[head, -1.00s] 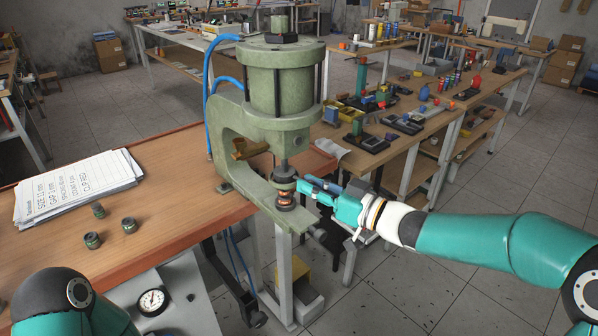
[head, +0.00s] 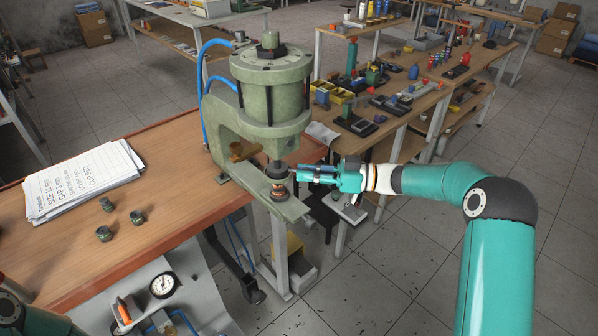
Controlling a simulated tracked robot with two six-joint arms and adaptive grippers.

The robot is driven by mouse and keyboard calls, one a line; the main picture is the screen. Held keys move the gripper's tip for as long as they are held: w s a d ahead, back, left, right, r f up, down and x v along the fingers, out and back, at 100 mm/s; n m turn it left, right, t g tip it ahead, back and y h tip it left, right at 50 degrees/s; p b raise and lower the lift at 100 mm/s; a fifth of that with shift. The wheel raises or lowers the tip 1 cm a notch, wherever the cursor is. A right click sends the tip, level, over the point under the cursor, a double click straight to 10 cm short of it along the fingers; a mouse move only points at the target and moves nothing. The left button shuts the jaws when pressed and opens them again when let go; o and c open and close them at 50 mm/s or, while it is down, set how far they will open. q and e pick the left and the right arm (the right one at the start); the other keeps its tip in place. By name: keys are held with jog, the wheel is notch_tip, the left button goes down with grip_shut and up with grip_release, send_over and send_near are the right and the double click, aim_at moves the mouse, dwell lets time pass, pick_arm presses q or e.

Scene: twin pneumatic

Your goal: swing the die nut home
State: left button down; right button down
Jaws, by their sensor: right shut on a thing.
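The green pneumatic press (head: 270,90) stands at the bench's right end. Under its ram is a dark round collar (head: 277,168), which looks like the die nut. A copper-coloured part (head: 279,190) sits below it on the press's lower arm. My right gripper (head: 294,172) comes in level from the right, shut at the collar's right side. Its fingertips are small here, and exactly how they grip the collar is hard to see. My left gripper is out of view; only part of my left arm shows at the lower left corner.
Several paper sheets (head: 82,178) and three small dark-green rings (head: 106,204) lie on the wooden bench (head: 180,185). A panel with a round gauge (head: 163,285) is below the bench front. Blue hoses (head: 203,75) run along the press's left side.

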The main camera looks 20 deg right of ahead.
jog(key=shift+r, duration=0.1)
jog(key=c, duration=1.1)
grip_release()
jog(key=v, duration=1.2)
